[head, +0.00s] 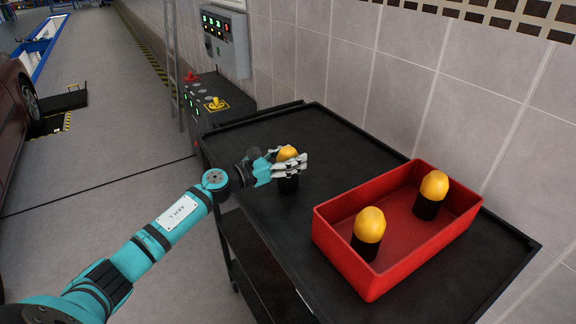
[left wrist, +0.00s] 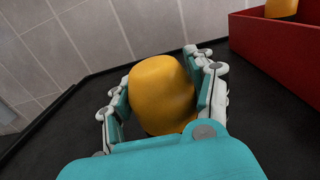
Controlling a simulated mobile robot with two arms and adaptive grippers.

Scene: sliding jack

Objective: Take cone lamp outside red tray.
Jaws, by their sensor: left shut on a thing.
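A cone lamp with a yellow dome (head: 287,153) and black base (head: 288,185) is upright at the black cart top, left of and apart from the red tray. My left gripper (head: 290,164) is shut around this lamp. In the left wrist view its yellow dome (left wrist: 162,92) sits between the two fingers. The red tray (head: 400,261) holds two more cone lamps, a front one (head: 369,226) and a back one (head: 433,187), both upright. The tray's red wall (left wrist: 276,62) also shows in the left wrist view. My right gripper is not in view.
The black cart top (head: 260,127) has free room behind and left of the tray. A tiled wall (head: 400,95) runs along the cart's far side. A control box with buttons (head: 213,104) stands past the cart's far left end.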

